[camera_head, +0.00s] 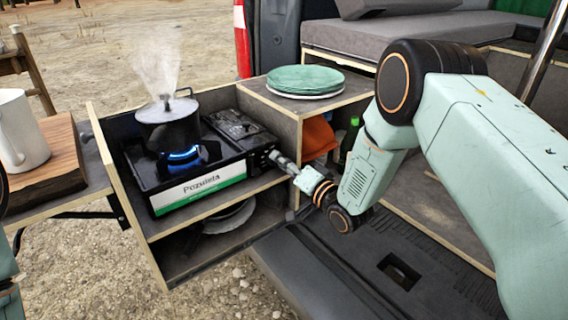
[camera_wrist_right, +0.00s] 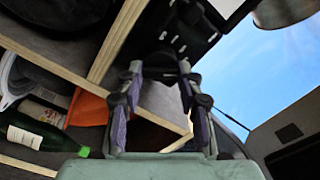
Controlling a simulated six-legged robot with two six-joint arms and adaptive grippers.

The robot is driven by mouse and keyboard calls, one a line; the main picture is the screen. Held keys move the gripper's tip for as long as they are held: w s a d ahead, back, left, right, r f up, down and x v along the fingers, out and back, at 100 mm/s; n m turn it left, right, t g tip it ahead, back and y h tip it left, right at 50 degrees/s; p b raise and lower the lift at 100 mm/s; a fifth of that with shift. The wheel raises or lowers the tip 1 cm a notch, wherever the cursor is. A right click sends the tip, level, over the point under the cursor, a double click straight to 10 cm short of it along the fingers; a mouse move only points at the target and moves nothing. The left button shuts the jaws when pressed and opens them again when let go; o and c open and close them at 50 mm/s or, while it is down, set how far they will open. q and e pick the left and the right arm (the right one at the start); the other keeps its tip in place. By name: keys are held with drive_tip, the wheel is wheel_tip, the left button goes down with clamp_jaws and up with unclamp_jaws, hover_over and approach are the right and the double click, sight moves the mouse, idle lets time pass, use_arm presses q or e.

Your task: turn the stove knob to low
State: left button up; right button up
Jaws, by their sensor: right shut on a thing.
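The black camping stove (camera_head: 195,160) stands on the pulled-out drawer, with a blue flame lit under a dark steaming pot (camera_head: 170,124). My right gripper (camera_head: 276,157) is at the stove's right end and is shut on the stove knob. The knob is mostly hidden by the fingers in the head view, so its setting cannot be read. In the right wrist view the two fingers of the right gripper (camera_wrist_right: 160,75) reach up to the dark stove end, around the dark knob (camera_wrist_right: 160,61). My left gripper is out of view; only a bit of my left arm shows at the left edge.
Green plates (camera_head: 305,79) lie on the cabinet top right of the stove. A green bottle (camera_head: 349,140) and an orange cloth (camera_head: 318,137) sit in the compartment below. A white mug (camera_head: 20,130) stands on a wooden board at the left.

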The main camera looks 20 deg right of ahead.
drive_tip(key=shift+w+d+r, duration=0.1)
drive_tip(key=shift+d+r, duration=0.05)
drive_tip(key=shift+r, duration=0.05)
drive_tip(key=o, duration=0.8)
drive_tip(key=shift+c, duration=0.2)
drive_tip(key=o, duration=0.4)
drive_tip(key=shift+f, duration=0.15)
drive_tip(key=v, duration=1.2)
